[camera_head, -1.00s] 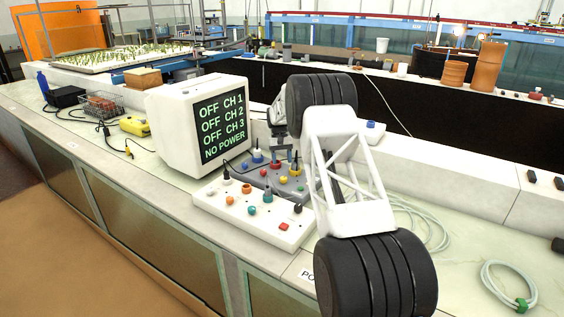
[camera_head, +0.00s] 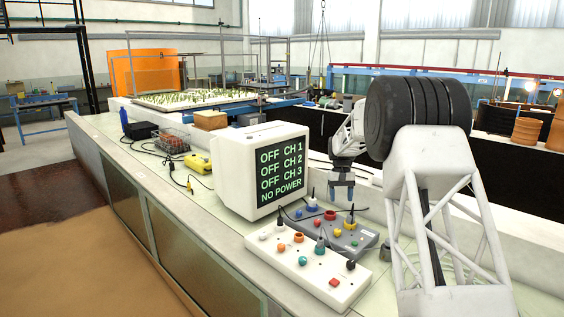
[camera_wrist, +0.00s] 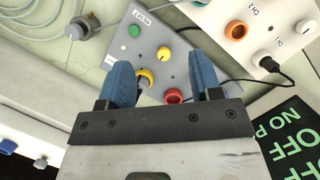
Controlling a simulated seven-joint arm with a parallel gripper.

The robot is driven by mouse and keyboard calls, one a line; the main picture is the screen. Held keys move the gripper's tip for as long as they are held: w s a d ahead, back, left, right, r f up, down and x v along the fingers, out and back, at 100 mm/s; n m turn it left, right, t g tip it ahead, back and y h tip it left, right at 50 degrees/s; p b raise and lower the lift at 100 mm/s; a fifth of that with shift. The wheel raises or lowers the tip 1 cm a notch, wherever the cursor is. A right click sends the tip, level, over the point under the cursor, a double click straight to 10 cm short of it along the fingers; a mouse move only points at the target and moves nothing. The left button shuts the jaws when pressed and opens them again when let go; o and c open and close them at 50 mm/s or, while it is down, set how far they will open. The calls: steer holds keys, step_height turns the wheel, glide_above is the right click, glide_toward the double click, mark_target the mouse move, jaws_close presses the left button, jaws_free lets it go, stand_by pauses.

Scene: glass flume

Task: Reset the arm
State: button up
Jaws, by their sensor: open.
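My gripper (camera_head: 342,192) hangs above the grey control box (camera_head: 356,240) on the bench, pointing down. In the wrist view my gripper (camera_wrist: 162,78) has its two blue fingers apart with nothing held between them. The grey box (camera_wrist: 172,52) shows below the fingers, with a yellow knob (camera_wrist: 146,76), a green button (camera_wrist: 134,31) and a red ring-shaped part (camera_wrist: 173,96). My white lattice arm fills the right of the head view.
A white control box (camera_head: 308,268) lies in front of the grey one. A monitor (camera_head: 262,170) beside them reads OFF for CH 1 to 3 and NO POWER. Cables cross the bench. A yellow case (camera_head: 201,162) and wire basket (camera_head: 172,141) stand farther left.

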steer(key=s+a+r+t, duration=0.1)
steer(key=s+r, duration=0.5)
steer(key=s, duration=0.5)
steer(key=s+a+r+t, duration=0.1)
steer(key=s+r, duration=0.4)
steer(key=s, duration=0.6)
steer(key=s+a+r+t, duration=0.1)
steer(key=s+r, duration=0.5)
steer(key=s, duration=0.5)
steer(key=s+f+t, duration=0.1)
steer(key=s+f, duration=0.2)
steer(key=s, duration=1.3)
steer(key=s+a+f+t, duration=0.1)
steer(key=s+f+t, duration=0.1)
steer(key=s, duration=1.4)
steer(key=shift+s+f, duration=0.25)
steer(key=shift+f, duration=0.65)
